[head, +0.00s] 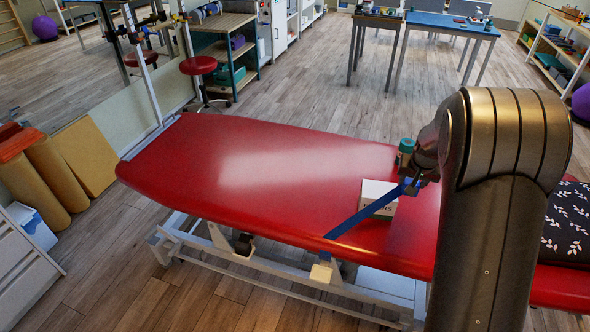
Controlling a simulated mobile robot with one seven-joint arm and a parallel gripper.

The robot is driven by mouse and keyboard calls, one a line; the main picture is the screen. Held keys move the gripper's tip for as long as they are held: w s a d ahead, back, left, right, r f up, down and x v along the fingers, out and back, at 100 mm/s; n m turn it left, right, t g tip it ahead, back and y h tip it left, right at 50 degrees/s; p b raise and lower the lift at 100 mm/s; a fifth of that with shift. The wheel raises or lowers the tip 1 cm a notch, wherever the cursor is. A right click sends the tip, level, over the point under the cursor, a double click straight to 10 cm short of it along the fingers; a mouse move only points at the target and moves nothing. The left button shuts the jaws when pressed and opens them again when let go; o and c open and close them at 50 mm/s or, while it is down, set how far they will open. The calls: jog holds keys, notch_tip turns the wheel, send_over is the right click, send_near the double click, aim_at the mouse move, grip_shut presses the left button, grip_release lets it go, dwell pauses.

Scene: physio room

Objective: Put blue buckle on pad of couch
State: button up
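The couch has a red pad (240,165) that fills the middle of the head view. My gripper (411,186) is low over the right part of the pad, beside a white box. It appears shut on the blue end of a strap, where the blue buckle (406,189) is. The buckle is small and partly hidden by the fingers. The blue strap (365,212) runs straight from my gripper down-left to the pad's near edge, then hangs over it. I cannot tell whether the buckle touches the pad.
The white box (379,198) stands on the pad behind the strap. A teal cylinder (406,146) shows next to my wrist. A dark leaf-patterned cushion (568,228) lies at the right end. A cream block (321,272) is below the near edge. The pad's left half is clear.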

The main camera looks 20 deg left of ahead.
jog(key=w+d, duration=0.7)
jog(key=d, duration=0.1)
jog(key=shift+s+f, duration=0.1)
jog(key=shift+f, duration=7.75)
jog(key=shift+f, duration=0.1)
jog(key=o, duration=1)
